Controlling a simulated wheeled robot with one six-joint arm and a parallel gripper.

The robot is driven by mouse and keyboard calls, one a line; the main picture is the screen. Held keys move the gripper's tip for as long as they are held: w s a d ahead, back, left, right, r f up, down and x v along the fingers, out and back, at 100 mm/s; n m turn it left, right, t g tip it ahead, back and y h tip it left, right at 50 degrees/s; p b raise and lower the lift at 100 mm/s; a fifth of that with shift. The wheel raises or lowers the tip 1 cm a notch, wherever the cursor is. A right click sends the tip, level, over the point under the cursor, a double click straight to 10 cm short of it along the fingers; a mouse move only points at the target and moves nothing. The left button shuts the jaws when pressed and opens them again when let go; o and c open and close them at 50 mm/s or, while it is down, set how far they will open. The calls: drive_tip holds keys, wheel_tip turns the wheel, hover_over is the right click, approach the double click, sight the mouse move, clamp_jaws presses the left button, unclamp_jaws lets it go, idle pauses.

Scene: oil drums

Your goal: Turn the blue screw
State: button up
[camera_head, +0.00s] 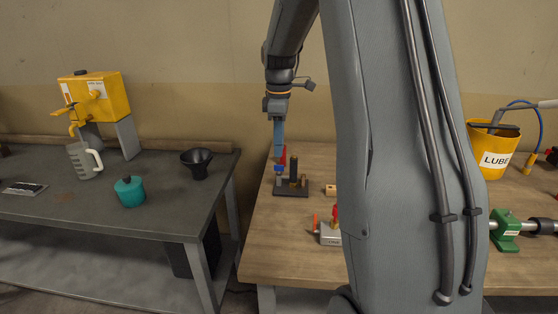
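A small dark fixture (291,192) with upright posts stands at the left end of the wooden workbench. A small blue piece (279,168), which looks like the blue screw, shows low on its left side beside a red part (284,154). My gripper (278,153) points straight down right above the blue piece, with its blue-grey fingers near or against it. I cannot tell whether they touch it, or whether the fingers are open or shut, as they overlap from this side and are small.
My arm covers the middle of the wooden bench (262,250). A grey block (330,238) with red parts sits in front of the fixture. At right are a yellow LUBE bucket (488,150) and a green clamp (507,225). A dark table (90,215) stands left across a gap.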

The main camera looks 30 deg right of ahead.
sight(279, 169)
drive_tip(key=shift+f+p, duration=0.65)
drive_tip(key=shift+f, duration=2.25)
clamp_jaws()
